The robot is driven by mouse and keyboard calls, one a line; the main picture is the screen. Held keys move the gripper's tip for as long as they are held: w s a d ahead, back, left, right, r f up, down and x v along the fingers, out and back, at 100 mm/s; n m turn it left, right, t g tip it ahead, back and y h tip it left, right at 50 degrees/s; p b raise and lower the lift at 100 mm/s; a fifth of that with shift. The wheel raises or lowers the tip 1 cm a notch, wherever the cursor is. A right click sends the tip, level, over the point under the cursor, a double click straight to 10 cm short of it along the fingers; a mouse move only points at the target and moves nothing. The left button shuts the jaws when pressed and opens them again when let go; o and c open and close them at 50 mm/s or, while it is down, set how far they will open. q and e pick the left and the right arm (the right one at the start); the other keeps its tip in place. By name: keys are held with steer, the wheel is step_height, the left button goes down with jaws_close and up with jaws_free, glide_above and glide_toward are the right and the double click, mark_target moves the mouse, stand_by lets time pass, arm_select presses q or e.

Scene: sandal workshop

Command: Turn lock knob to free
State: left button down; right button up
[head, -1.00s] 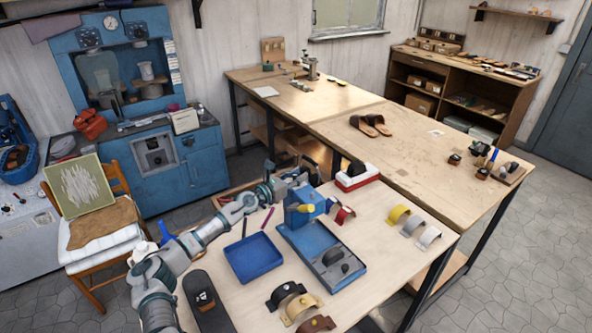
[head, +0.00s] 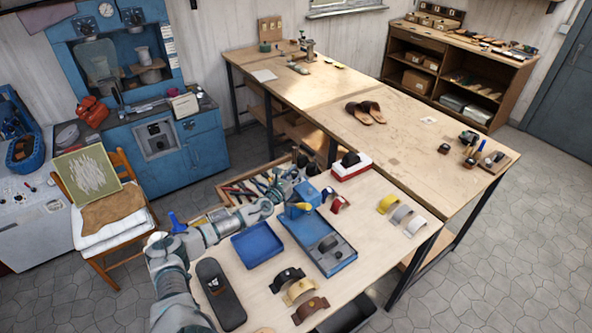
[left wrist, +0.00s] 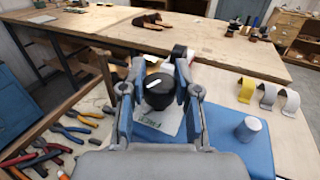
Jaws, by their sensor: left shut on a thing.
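The lock knob (left wrist: 158,92) is round and black with a white line on its top. It sits over a white label with green marks on the blue press (left wrist: 235,140). My left gripper (left wrist: 159,88) is shut on the knob, one finger at each side. The knob cannot be made out clearly there. My right gripper is not in view.
A blue tray (head: 258,244) lies left of the press base (head: 335,262). Pliers (left wrist: 75,130) and other tools lie beside the press. A red and white box (head: 352,168) stands behind it. Coloured straps (head: 402,215) stand to the right. The long bench beyond is mostly clear.

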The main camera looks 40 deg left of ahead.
arm_select(q)
steer(key=c, duration=0.8)
jaws_free()
steer(key=shift+f, duration=0.1)
steer(key=shift+c, duration=0.2)
steer(key=shift+a, duration=0.15)
steer(key=shift+s, duration=0.1)
steer(key=s, duration=0.4)
steer(key=s+d, duration=0.1)
steer(key=s, duration=0.6)
steer(key=shift+s+d+f, duration=0.1)
steer(key=shift+s+d, duration=0.05)
steer(key=shift+s, duration=0.15)
